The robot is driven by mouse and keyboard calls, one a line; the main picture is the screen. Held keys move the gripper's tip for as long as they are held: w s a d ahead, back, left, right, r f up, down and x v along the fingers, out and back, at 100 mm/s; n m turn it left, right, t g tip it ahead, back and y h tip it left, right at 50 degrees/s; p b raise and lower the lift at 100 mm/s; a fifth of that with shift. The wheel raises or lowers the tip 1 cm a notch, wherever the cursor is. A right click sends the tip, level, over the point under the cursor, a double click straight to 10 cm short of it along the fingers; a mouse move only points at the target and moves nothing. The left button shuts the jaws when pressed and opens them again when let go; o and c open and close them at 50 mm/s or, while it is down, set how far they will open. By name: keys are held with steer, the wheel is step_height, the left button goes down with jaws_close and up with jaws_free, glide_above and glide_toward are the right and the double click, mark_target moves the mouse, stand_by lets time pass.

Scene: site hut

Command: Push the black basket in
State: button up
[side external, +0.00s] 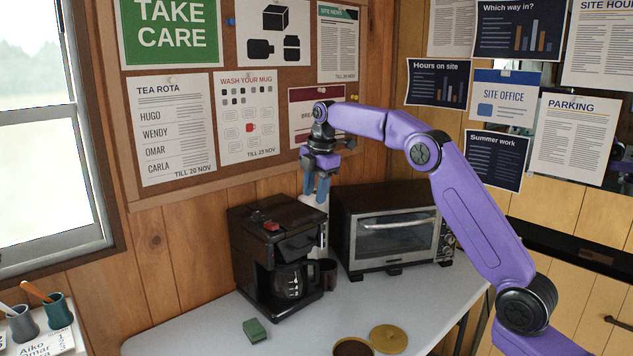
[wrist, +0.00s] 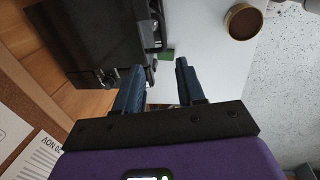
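The black coffee maker (side external: 262,228) stands on the pale worktop, with a red switch on top and a glass jug (side external: 291,282) low in its front. Its black basket (side external: 298,246) shows above the jug and seems to stick out towards the right; how far is hard to tell. My gripper (side external: 316,201) hangs fingers down, above and to the right of the basket, apart from it. In the wrist view my gripper (wrist: 160,66) has a clear gap between its blue fingers and holds nothing. The coffee maker (wrist: 85,35) is dark at upper left there; the basket cannot be made out clearly.
A green sponge (side external: 254,330), an open tin (side external: 353,348) and a gold lid (side external: 388,338) lie in front. The notice board (side external: 200,188) is behind.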

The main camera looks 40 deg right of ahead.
steer(key=shift+s+r, duration=0.2)
steer(key=shift+r, duration=0.95)
steer(key=s+a+f+m+g, duration=0.1)
steer(key=s+a+f+m, duration=0.2)
steer(key=s+a, duration=1.45)
steer(key=s+d+f+m, duration=0.1)
steer(key=s+d+f, duration=0.1)
steer(key=s, duration=0.7)
steer(key=s+d+f, duration=0.2)
steer(key=s+f, duration=0.2)
steer(key=s, duration=0.6)
steer(key=s+d+f+m, duration=0.1)
steer(key=s+d+f, duration=0.2)
steer(key=s, duration=0.7)
steer(key=shift+s+m+g, duration=0.2)
steer(key=shift+m+g, duration=0.1)
steer(key=shift+g, duration=0.1)
